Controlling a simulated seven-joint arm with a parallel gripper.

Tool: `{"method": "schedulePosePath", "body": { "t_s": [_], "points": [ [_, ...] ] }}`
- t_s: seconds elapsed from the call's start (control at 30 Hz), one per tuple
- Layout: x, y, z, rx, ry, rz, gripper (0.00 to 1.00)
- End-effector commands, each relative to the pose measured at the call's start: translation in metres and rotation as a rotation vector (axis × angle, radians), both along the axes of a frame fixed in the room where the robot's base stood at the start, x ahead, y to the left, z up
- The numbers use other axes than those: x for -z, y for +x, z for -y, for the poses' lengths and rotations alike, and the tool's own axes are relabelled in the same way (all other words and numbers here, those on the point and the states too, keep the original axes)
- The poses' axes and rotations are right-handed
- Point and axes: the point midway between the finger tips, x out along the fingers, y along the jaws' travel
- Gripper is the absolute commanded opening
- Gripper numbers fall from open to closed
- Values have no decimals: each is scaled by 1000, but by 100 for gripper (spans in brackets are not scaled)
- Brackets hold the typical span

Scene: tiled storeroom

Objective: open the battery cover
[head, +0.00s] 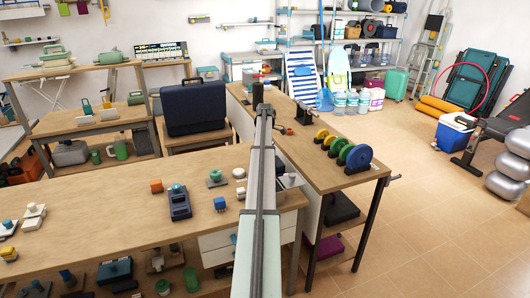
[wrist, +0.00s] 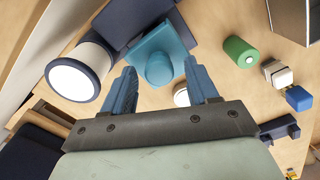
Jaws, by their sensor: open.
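In the wrist view, a teal square plate with a round knob (wrist: 160,66) sits against a dark blue body (wrist: 130,18); it looks like the battery cover. In the head view my arm crosses the middle and the gripper cannot be made out.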

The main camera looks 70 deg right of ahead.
Motion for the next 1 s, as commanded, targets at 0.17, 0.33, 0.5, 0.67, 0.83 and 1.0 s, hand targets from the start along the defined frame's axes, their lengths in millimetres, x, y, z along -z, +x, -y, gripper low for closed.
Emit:
{"method": "schedulePosePath", "body": {
  "t_s": [0.17, 0.33, 0.5, 0.67, 0.83, 1.0],
  "points": [
    [0, 0, 0, 0, 0, 0, 48],
    [0, 0, 0, 0, 0, 0, 32],
    [0, 0, 0, 0, 0, 0, 16],
    [0, 0, 0, 0, 0, 0, 0],
    [0, 0, 0, 0, 1, 0, 0],
    [0, -2, -2, 0, 1, 0, 0]
  ]
}}
